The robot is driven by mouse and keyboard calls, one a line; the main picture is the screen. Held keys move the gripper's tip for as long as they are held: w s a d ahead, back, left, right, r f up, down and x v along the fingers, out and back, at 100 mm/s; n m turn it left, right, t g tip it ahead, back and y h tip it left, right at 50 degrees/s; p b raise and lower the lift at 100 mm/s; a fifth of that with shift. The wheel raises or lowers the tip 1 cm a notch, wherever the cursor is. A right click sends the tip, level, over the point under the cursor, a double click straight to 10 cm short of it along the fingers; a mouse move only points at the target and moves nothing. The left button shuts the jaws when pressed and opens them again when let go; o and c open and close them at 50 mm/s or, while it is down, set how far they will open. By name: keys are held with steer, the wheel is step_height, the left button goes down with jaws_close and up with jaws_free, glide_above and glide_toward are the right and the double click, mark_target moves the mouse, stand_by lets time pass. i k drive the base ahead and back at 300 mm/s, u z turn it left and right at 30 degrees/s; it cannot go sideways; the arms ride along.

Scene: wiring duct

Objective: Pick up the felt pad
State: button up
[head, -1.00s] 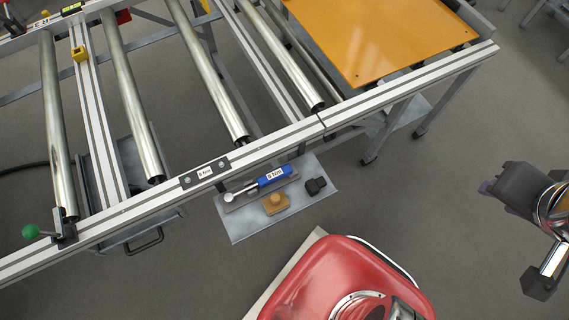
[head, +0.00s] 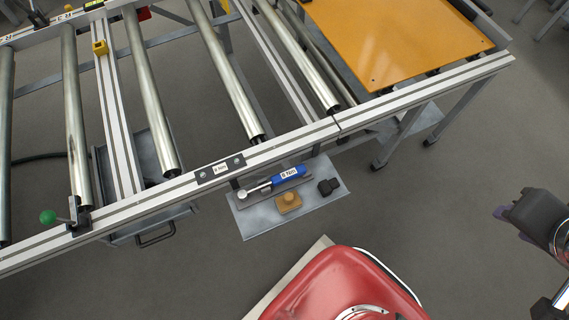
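A tan block with a small rounded knob on top (head: 289,203), which looks like the felt pad, lies on a grey metal shelf (head: 262,222) below the front rail of the roller conveyor. Nothing is holding it. What looks like my gripper (head: 507,216), a dark grey body with a purplish tip, is at the right edge of the head view, well to the right of the shelf and apart from the pad. It is partly cut off by the frame, and its fingers are too unclear to tell open from shut.
A blue-handled torque wrench (head: 287,175) lies just behind the pad, and a black part (head: 328,186) sits to its right. The conveyor's front rail (head: 285,149) runs close above the shelf. An orange plate (head: 395,40) lies at the conveyor's right.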

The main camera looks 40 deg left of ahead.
mark_target(290, 201)
steer(key=k, duration=1.2)
steer(key=u, duration=2.05)
steer(key=i, duration=1)
steer(key=u, duration=0.1)
